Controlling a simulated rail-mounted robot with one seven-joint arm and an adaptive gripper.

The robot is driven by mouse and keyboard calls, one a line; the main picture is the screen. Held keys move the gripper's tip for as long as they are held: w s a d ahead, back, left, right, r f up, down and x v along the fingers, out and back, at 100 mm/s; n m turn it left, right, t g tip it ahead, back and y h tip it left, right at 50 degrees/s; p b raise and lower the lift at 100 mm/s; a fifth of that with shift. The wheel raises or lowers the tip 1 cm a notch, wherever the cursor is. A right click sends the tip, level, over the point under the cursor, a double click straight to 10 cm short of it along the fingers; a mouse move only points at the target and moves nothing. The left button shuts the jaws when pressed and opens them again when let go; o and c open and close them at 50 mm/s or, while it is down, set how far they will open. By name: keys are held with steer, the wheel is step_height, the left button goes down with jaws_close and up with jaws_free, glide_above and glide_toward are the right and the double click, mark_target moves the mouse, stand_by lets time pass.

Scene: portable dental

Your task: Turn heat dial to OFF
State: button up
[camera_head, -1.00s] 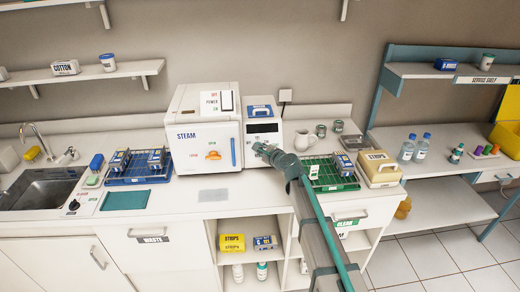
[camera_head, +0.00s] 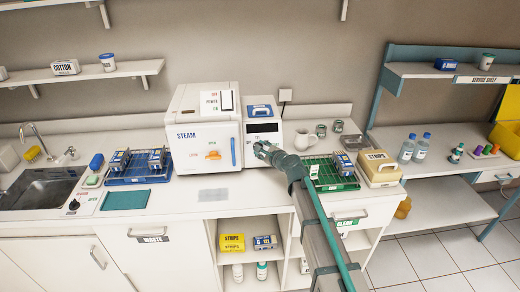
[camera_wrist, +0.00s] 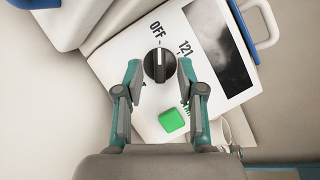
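The black heat dial (camera_wrist: 159,65) is on the white front panel of the small unit beside the steam box. Its pale pointer line runs roughly up and down in the wrist view, close to the OFF label (camera_wrist: 156,29); I cannot tell whether it is exactly on the OFF mark. My gripper (camera_wrist: 160,75) is open, with one finger on each side of the dial and visible gaps between. Contact with the panel cannot be judged. In the head view my gripper (camera_head: 261,151) is in front of the small unit (camera_head: 265,127) and hides the dial.
A green button (camera_wrist: 171,120) is just below the dial, between the fingers. A 121 label and a dark display (camera_wrist: 219,45) are to its right. The steam box (camera_head: 205,130) stands left of the unit. A green rack (camera_head: 333,174) is to the right on the counter.

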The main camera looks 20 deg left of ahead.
steer(key=v, duration=1)
steer(key=shift+s+d, duration=0.2)
steer(key=shift+s, duration=0.05)
steer(key=shift+a, duration=0.1)
